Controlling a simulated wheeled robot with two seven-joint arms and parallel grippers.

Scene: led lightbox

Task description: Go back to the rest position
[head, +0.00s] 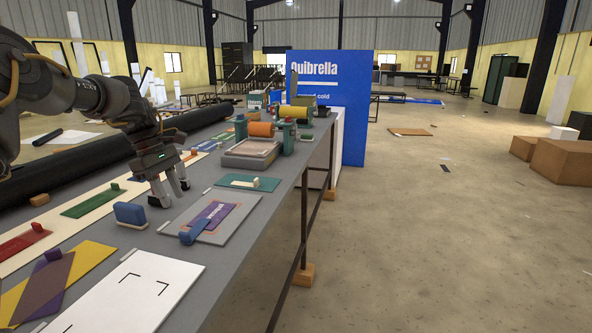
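My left arm comes in from the left edge and reaches over the long grey table (262,192). Its gripper (170,192) points down just above the table top, with its fingers apart and nothing seen between them. A blue block-like piece (130,213) stands on the table just left of the fingers, apart from them. A grey board (222,228) with a purple panel (216,213) and a blue-handled tool (193,232) lies to the right and in front of the gripper. My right gripper is not in view.
A white sheet with black corner marks (125,297) lies at the near end. Yellow and purple panels (48,278) lie left of it. A black roll (95,150) runs behind. Orange (261,129) and yellow rolls stand farther along.

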